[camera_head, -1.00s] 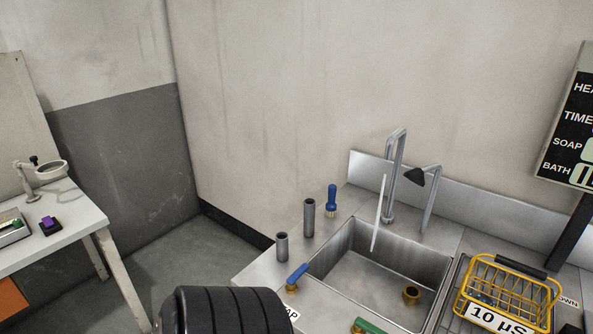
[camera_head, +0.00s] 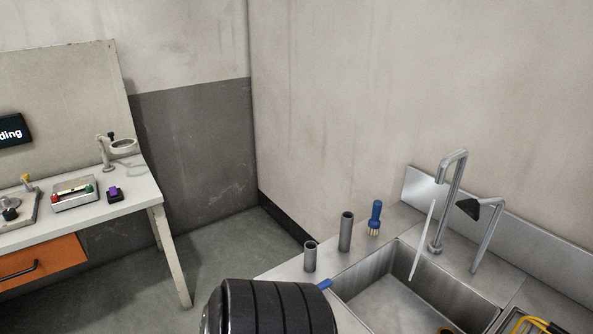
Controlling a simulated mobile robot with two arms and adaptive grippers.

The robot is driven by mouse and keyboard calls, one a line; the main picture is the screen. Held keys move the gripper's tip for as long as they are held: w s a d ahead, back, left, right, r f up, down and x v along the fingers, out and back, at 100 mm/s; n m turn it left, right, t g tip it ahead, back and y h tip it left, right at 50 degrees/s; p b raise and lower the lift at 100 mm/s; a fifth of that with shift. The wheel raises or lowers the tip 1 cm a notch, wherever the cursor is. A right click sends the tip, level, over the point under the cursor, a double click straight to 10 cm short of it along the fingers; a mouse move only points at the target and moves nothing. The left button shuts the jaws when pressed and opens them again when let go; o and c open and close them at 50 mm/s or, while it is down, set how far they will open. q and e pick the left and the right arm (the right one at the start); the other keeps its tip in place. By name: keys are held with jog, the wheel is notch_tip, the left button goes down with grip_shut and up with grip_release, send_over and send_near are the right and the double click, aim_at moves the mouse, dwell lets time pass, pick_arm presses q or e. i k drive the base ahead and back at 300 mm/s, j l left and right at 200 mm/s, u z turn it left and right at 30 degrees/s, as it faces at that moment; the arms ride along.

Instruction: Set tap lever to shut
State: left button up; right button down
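The sink (camera_head: 372,262) is at the lower right. A tall grey tap (camera_head: 455,190) stands behind its basin, and a thin pale streak (camera_head: 421,242) like a water stream slants down below the spout into the basin. A blue lever (camera_head: 324,284) shows only its tip at the sink's front left. The rest of it is hidden behind a black ribbed part that looks like my own arm, so its setting cannot be told. Neither gripper shows.
Two grey cups (camera_head: 310,257) (camera_head: 345,232) and a blue-handled brush (camera_head: 375,216) stand left of the basin. A second spout with a black head (camera_head: 468,208) is beside the tap. A white bench (camera_head: 130,200) with an orange drawer (camera_head: 40,262) is at left. Floor between is clear.

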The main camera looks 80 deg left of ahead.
aim_at(324, 284)
jog(key=u, duration=2.3)
jog(key=k+u, duration=0.15)
jog(key=u, duration=0.3)
jog(key=k+u, duration=0.15)
jog(key=u, duration=0.25)
